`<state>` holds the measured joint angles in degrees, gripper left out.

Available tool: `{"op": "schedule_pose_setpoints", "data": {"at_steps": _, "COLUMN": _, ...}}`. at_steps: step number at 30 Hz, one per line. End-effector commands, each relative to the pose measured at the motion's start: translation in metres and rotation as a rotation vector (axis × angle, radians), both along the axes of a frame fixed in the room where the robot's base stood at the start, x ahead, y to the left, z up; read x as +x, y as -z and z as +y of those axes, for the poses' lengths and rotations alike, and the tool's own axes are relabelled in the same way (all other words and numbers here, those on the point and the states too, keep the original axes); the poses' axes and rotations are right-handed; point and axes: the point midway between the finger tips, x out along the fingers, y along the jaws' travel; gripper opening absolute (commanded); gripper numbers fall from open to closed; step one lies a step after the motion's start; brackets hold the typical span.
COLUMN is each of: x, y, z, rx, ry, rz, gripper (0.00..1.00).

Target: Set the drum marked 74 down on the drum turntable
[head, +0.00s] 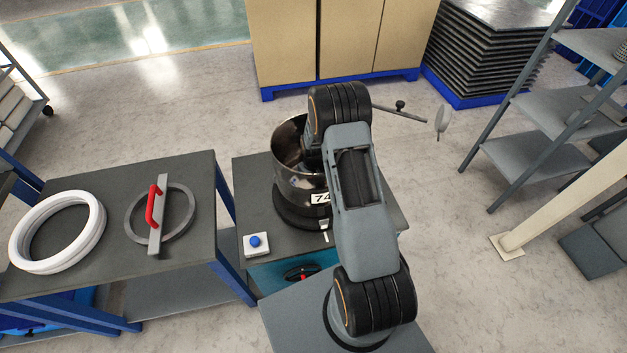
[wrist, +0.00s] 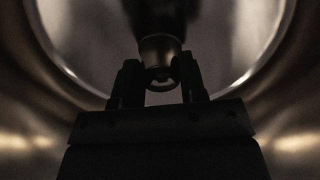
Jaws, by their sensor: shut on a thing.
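The drum marked 74 (head: 291,185) is an open, shiny metal bowl, upright, with a white number label low on its wall. A black round base, seemingly the drum turntable (head: 297,217), shows directly beneath it on a dark bench. I cannot tell if a small gap is left between them. My gripper (wrist: 158,78) is down inside the drum, its two dark fingers shut on a rounded central post (wrist: 159,50). The drum's shiny inner wall surrounds it in the wrist view. In the head view my arm hides the gripper and the drum's right side.
A blue button box (head: 256,243) sits on the bench's front left corner. The left table holds white rings (head: 57,232) and a grey ring with a red-handled bar (head: 160,215). A rod with a black knob (head: 400,105) sticks out behind my arm. Shelving (head: 540,110) stands right.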

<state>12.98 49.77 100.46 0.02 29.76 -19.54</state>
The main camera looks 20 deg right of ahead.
Motion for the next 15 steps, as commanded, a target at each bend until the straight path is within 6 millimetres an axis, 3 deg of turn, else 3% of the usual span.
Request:
{"op": "schedule_pose_setpoints", "data": {"at_steps": 9, "x": 0.0012, "y": -0.0018, "z": -0.0003, "rx": -0.001, "ry": 0.0, "rz": -0.004, "gripper": 0.0}}
{"op": "schedule_pose_setpoints", "data": {"at_steps": 10, "x": 0.0012, "y": -0.0018, "z": -0.0003, "rx": -0.001, "ry": 0.0, "rz": -0.004, "gripper": 0.41}}
{"op": "schedule_pose_setpoints", "data": {"at_steps": 15, "x": 0.0007, "y": -0.0012, "z": -0.0002, "rx": -0.001, "ry": 0.0, "rz": -0.002, "gripper": 0.57}}
